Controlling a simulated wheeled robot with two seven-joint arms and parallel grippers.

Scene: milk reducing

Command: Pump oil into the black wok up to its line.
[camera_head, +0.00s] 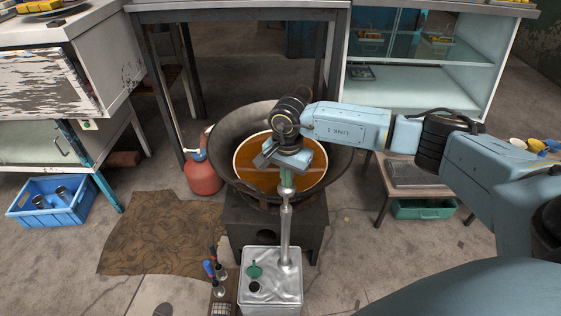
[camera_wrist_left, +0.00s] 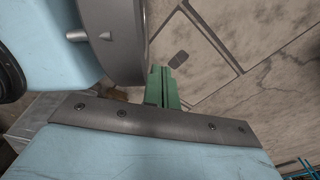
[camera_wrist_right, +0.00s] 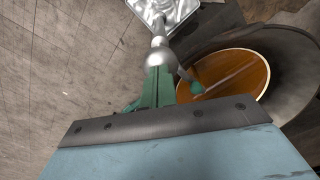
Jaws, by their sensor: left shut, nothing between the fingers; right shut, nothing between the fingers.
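The black wok (camera_head: 340,165) holds a broad pool of orange-brown oil (camera_head: 251,160). A pale ring borders the oil, and a thin streak crosses it. A silver metal can (camera_head: 290,290) stands in front, with a silver pump (camera_head: 285,235) rising from it. My right gripper (camera_head: 287,183) is shut right above the pump top. In the right wrist view its green fingers (camera_wrist_right: 157,86) are at the silver pump head (camera_wrist_right: 158,57); contact is unclear. A green-tipped spout (camera_wrist_right: 196,87) reaches over the oil. My left gripper (camera_wrist_left: 161,87) is shut and empty above the floor, outside the head view.
The wok rests on a dark stove block (camera_head: 265,230). A red bottle (camera_head: 201,175) stands left of it, near a blue crate (camera_head: 52,203) and a brown mat (camera_head: 160,235). Screwdriver-like tools (camera_head: 212,272) stand beside the can. A low table (camera_head: 412,180) is at right.

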